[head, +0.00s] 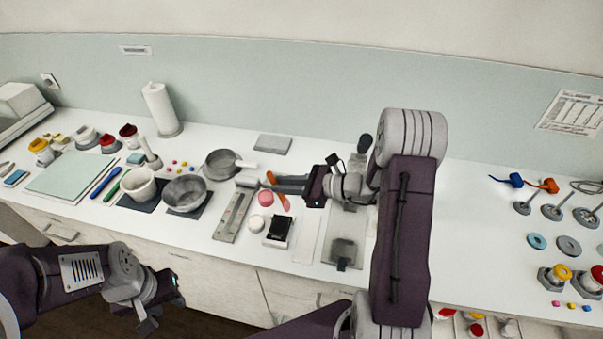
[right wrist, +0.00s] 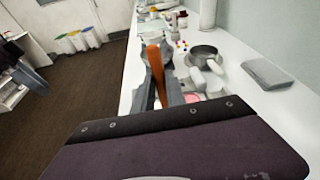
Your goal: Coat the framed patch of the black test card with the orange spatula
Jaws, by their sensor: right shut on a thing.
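The orange spatula (head: 284,201) is gripped in my right gripper (head: 274,183), which reaches in from the right above the bench. In the right wrist view the orange spatula (right wrist: 156,72) stands out between the fingers of my right gripper (right wrist: 158,75). The black test card (head: 279,229) lies on the bench, below the spatula in the head view. Its framed patch is too small to make out. My left gripper (head: 160,312) is open and empty, low at the left in front of the bench edge.
Beside the card are a pink-topped jar (head: 266,198), a round white piece (head: 256,222) and a long grey gauge plate (head: 234,216). A pan (head: 222,164) and a grey bowl (head: 185,193) stand further left.

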